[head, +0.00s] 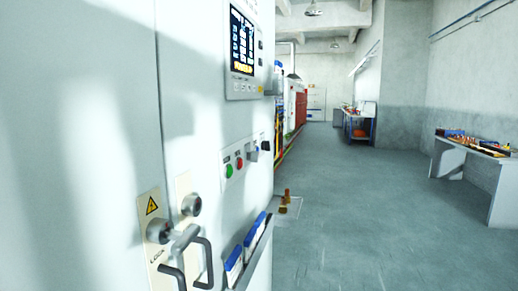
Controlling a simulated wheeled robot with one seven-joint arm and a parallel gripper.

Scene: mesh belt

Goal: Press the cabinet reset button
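The pale cabinet (95,110) fills the left side of the head view, close to me. On its front is a small white panel with a green button (229,170) and a red button (240,163) to its right. A grey switch (253,153) and a black knob (265,146) sit further right. Which of these is the reset button I cannot tell; the labels are too small to read. Above them is a control panel with a lit screen (242,40). My gripper is not in view.
Door handles (203,258) and locks (191,205) stick out low on the cabinet. A holder with blue-topped items (234,266) juts out to their right.

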